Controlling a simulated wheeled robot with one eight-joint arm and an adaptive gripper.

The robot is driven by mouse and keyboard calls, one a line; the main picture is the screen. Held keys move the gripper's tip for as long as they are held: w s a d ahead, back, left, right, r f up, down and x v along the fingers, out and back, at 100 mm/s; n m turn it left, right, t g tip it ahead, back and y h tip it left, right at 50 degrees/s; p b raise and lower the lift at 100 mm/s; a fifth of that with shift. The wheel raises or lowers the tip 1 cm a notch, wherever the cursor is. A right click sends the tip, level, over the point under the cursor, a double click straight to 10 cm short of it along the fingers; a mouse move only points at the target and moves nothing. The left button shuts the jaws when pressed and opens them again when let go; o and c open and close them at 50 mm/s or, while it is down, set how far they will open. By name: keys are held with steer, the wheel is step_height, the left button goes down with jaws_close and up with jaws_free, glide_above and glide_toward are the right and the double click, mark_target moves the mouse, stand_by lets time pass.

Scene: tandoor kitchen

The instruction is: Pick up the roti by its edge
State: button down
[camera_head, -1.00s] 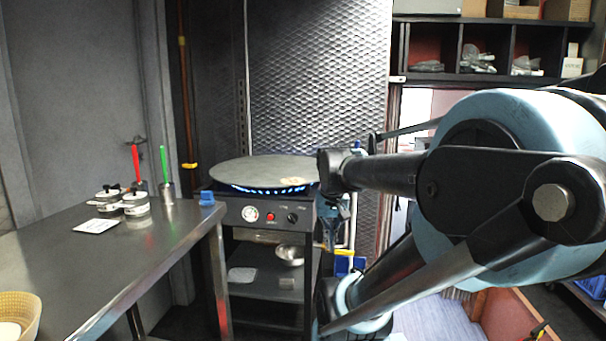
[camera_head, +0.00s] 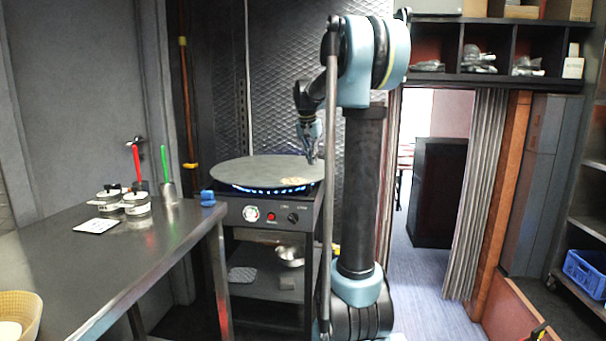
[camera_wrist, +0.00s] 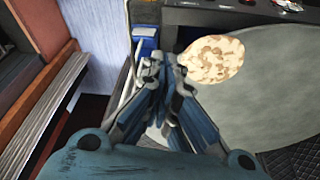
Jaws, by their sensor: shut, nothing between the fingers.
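The roti (camera_wrist: 212,60) is a pale round flatbread with brown patches. It lies flat near the edge of the large grey griddle (camera_wrist: 270,100). In the head view the roti (camera_head: 296,181) is small, at the front right of the griddle (camera_head: 250,171), partly in line with my gripper (camera_head: 312,158). My gripper points down at the griddle's right side. In the wrist view my gripper (camera_wrist: 165,72) is shut and empty, its tips just left of the roti's edge. I cannot tell whether they touch it.
Blue flames burn under the griddle on the black stove (camera_head: 268,214). A steel table (camera_head: 125,255) at left holds lidded pots (camera_head: 136,203), a utensil cup (camera_head: 167,191) and a basket (camera_head: 20,312). A blue object (camera_wrist: 147,42) sits near my fingertips in the wrist view.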

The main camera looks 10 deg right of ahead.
steer(key=m, duration=0.2)
glide_above(303, 178)
steer(key=w+d, duration=0.2)
steer(key=w, duration=0.1)
steer(key=shift+h, duration=0.3)
steer(key=x, duration=1)
steer(key=shift+w+a, duration=0.15)
steer(key=shift+a, duration=0.05)
steer(key=shift+s+a+r, duration=0.1)
steer(key=shift+s+a, duration=0.7)
steer(key=shift+s, duration=0.2)
steer(key=shift+s+a, duration=0.5)
steer(key=shift+s, duration=0.15)
steer(key=shift+s+a, duration=0.95)
steer(key=shift+s, duration=0.25)
steer(key=shift+w+d, duration=0.1)
